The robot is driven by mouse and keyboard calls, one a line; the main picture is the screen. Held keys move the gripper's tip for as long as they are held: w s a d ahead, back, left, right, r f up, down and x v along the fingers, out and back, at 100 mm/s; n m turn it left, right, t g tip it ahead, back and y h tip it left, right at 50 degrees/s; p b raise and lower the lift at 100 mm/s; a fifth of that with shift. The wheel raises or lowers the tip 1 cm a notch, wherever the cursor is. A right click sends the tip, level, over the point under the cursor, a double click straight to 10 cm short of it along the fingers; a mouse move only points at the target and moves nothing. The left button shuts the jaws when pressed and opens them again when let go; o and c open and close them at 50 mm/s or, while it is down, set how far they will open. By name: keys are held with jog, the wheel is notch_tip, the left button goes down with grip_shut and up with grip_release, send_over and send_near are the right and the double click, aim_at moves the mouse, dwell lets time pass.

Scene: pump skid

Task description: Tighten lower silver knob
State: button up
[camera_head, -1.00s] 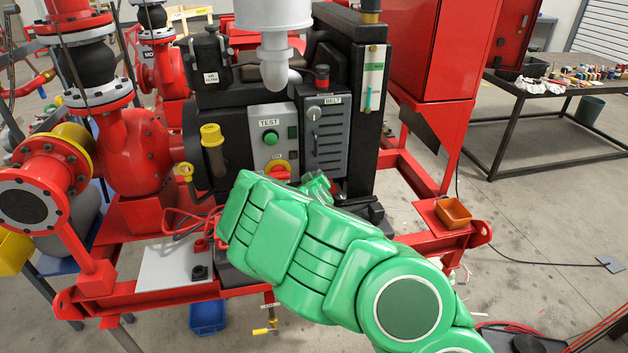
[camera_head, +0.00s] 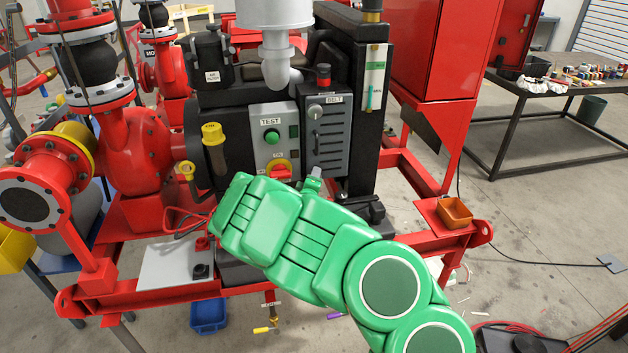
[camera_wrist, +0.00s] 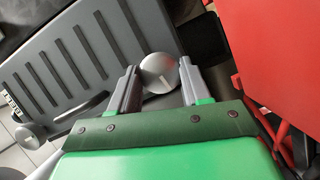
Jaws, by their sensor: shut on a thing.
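The lower silver knob (camera_wrist: 160,72) is round, with a pale mark on its face, on the grey BELT panel (camera_wrist: 75,62). In the wrist view, my gripper (camera_wrist: 158,82) has its two grey fingers on either side of this knob, shut on it. The upper knob (camera_head: 314,112) sits near the top of the panel in the head view and at the left of the wrist view (camera_wrist: 30,134). In the head view, my green arm hides most of my gripper, and a small grey part shows at the panel's lower edge.
Left of the panel is the TEST box with a green button (camera_head: 271,136) and a red-yellow switch (camera_head: 279,170). A red cabinet (camera_head: 432,50) stands to the right, and an orange bin (camera_head: 454,212) sits on the red frame.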

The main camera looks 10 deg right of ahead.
jog(key=shift+a+f+n+t, duration=0.15)
jog(key=shift+n+t, duration=0.35)
jog(key=shift+n, duration=0.8)
jog(key=shift+h, duration=0.3)
jog(key=o, duration=1.1)
jog(key=shift+c, duration=0.2)
jog(key=v, duration=0.7)
jog(key=shift+s, duration=0.35)
jog(key=shift+a, duration=0.1)
